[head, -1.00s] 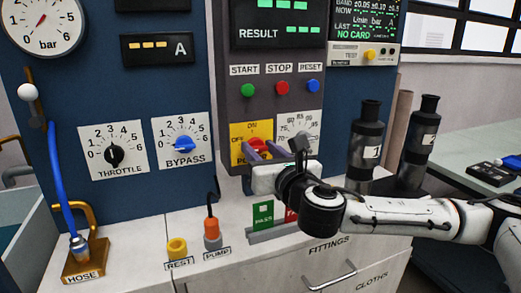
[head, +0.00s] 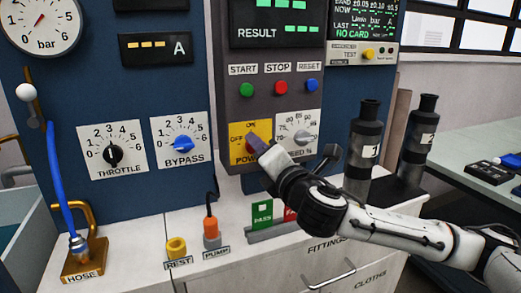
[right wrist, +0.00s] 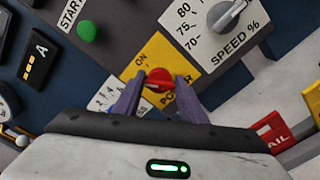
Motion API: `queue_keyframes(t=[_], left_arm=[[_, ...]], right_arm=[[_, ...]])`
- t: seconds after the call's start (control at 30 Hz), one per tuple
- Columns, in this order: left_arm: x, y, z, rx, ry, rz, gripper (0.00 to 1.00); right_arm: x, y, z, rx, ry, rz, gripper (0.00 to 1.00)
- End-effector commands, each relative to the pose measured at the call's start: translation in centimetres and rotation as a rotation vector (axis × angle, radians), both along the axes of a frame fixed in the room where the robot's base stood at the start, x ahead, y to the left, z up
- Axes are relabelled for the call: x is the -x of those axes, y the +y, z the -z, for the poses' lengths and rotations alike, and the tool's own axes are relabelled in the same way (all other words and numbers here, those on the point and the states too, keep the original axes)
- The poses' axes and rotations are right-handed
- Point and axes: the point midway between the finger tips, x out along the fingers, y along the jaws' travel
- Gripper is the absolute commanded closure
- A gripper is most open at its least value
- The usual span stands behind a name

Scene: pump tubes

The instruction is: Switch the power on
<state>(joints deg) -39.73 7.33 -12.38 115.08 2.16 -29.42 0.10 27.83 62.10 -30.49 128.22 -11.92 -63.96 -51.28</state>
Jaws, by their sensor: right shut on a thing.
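The red power knob (right wrist: 159,86) sits on a yellow plate (right wrist: 152,53) marked ON, with OFF on its left in the head view. The plate also shows in the head view (head: 238,130), where my gripper mostly hides the knob. My right gripper (right wrist: 160,80) has its two purple fingers on either side of the knob, shut on it. In the head view the right gripper (head: 255,144) reaches the plate from the lower right. Which mark the knob points at is hard to tell. My left gripper is not in view.
The speed dial (head: 302,137) is just right of the plate. Green start (head: 247,90), red stop (head: 282,87) and blue reset (head: 313,86) buttons are above. The green pass card (head: 262,213) stands below. Dark bottles (head: 364,145) stand right, near my arm.

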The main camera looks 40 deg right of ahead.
Motion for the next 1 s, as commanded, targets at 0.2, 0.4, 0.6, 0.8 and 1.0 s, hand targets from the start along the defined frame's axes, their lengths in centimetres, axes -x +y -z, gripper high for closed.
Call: queue_keyframes(t=[0.2,0.4,0.6,0.8,1.0], left_arm=[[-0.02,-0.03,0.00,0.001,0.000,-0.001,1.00],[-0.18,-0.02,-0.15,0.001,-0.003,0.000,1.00],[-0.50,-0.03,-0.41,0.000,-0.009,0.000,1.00],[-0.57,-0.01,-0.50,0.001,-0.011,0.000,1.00],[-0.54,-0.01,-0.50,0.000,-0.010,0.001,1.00]], right_arm=[[0.03,0.04,0.35,-0.201,-0.042,-0.001,0.85],[0.03,0.04,0.35,-0.364,-0.082,-0.001,0.85],[0.03,0.03,0.41,-0.487,-0.111,0.000,0.85],[0.02,0.03,0.43,-0.562,-0.130,0.000,0.85],[0.03,0.02,0.40,-0.596,-0.139,-0.001,0.85]])
